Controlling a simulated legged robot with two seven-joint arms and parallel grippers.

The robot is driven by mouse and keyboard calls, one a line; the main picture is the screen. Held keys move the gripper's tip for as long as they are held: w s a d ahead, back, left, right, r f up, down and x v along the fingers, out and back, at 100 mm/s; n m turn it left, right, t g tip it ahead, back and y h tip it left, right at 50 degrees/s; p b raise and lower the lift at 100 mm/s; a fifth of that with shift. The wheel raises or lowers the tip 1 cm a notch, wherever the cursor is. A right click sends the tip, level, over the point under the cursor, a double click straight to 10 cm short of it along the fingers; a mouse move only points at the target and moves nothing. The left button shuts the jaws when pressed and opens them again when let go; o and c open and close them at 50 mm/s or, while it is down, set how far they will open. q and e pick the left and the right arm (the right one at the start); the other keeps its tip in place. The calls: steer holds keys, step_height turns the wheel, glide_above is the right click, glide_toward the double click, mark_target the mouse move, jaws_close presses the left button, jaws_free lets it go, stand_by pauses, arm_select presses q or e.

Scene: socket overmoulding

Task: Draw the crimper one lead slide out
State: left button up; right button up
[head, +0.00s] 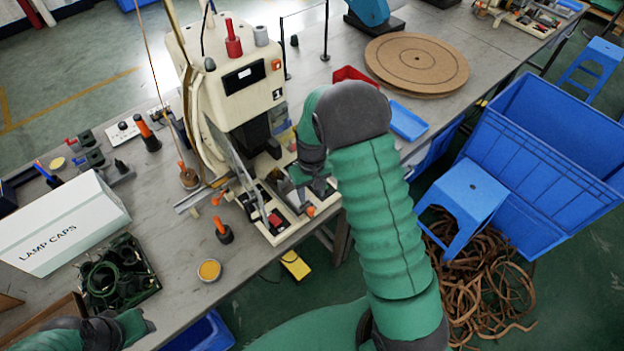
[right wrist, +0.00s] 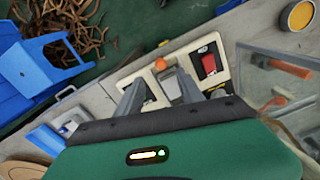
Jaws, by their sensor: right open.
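The crimper (head: 235,85) is a cream machine marked 1, standing on the grey bench. At its front base is a pale tray (head: 283,232) with dark openings. An orange knob (head: 310,211) sits at the tray's right front; it looks like the lead slide's handle. In the right wrist view the orange knob (right wrist: 160,64) shows at the end of a grey piece (right wrist: 172,86), between the tips of my right gripper (right wrist: 160,77). My right gripper (head: 314,184) is open above the tray; contact with the knob cannot be told. My left gripper (head: 125,328) is at the bottom left, its jaws unclear.
A red switch (right wrist: 208,63) sits beside the grey piece. A small dark pot with an orange handle (head: 223,232) and a round yellow tin (head: 209,270) stand left of the tray. The lamp caps box (head: 65,230) is further left. A blue stool (head: 462,198) stands off the bench at right.

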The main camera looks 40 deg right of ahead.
step_height(320, 180, up, 8)
steer(key=shift+d+r, duration=0.2)
steer(key=shift+d, duration=0.05)
